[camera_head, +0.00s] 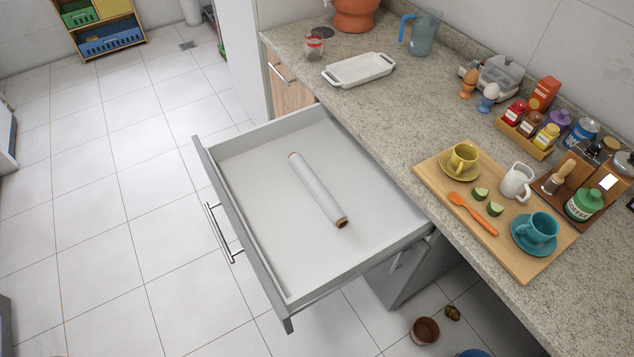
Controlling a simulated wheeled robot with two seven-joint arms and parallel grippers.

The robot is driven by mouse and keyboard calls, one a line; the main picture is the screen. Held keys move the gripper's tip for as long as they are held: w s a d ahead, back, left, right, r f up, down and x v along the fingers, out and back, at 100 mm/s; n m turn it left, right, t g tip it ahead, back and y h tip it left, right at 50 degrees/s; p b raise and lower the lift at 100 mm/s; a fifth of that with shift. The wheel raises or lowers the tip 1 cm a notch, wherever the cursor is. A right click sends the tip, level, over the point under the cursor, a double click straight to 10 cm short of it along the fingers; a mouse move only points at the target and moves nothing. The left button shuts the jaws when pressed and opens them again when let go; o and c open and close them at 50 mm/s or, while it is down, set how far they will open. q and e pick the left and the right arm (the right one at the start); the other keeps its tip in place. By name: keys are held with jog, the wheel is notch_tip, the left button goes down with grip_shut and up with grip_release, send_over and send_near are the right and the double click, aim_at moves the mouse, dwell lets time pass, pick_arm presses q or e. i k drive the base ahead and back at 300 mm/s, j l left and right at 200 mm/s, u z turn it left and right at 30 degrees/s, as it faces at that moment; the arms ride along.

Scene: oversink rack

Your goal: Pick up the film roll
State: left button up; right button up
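The film roll (317,189) is a white tube with brown ends. It lies diagonally inside the open drawer (249,247), with nothing else in the drawer. The roll's far end points to the upper left and its near end to the lower right. The drawer is grey with a metal bar handle (222,233) on its front, and it is pulled out from under the counter. Neither of my grippers shows in the head view.
The granite counter (385,120) runs along the right. It holds a wooden board (447,190) with cups and a spoon, a white dish (358,70), a blue jug (425,33) and a spice rack (526,138). A brown pot (425,330) is on the floor below. The tiled floor left of the drawer is clear.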

aim_at(338, 217)
jog(key=k+j+z, duration=0.25)
jog(key=j+z, duration=0.15)
jog(key=k+j+z, duration=0.65)
jog(key=j+z, duration=0.15)
jog(key=j, duration=0.1)
